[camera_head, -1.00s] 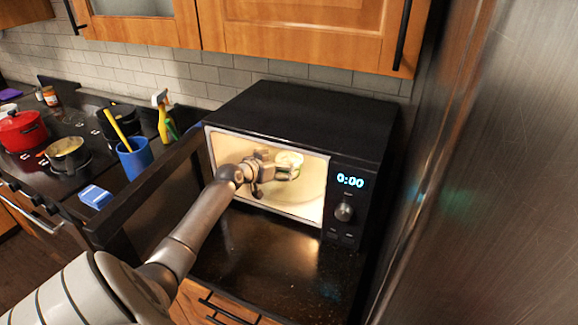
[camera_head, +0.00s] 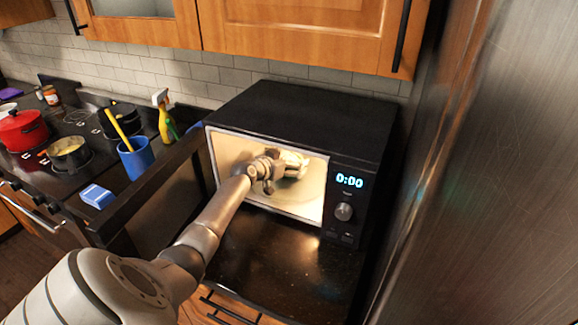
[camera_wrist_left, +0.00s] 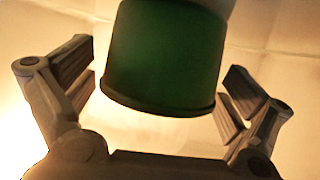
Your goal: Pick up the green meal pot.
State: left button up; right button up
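The green meal pot (camera_wrist_left: 165,55) fills the upper middle of the left wrist view, with a dark green side and a rim at its lower end. In the head view the pot (camera_head: 297,157) shows as a small pale shape inside the lit microwave (camera_head: 300,105), mostly hidden by my gripper. My left gripper (camera_head: 284,168) reaches in through the microwave's open front. In the left wrist view its two fingers (camera_wrist_left: 160,88) stand open on either side of the pot, with a gap at each side. My right gripper is not in view.
The open microwave door (camera_head: 150,190) stands left of my arm. Left of it are a blue cup (camera_head: 136,158), a yellow spray bottle (camera_head: 164,118), a blue-and-white box (camera_head: 96,196) and a stove with pots. A tall metal surface (camera_head: 490,180) closes off the right side.

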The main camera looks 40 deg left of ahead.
pick_arm(q)
jog(key=c, duration=0.9)
jog(key=shift+c, duration=1)
jog(key=shift+r, duration=0.2)
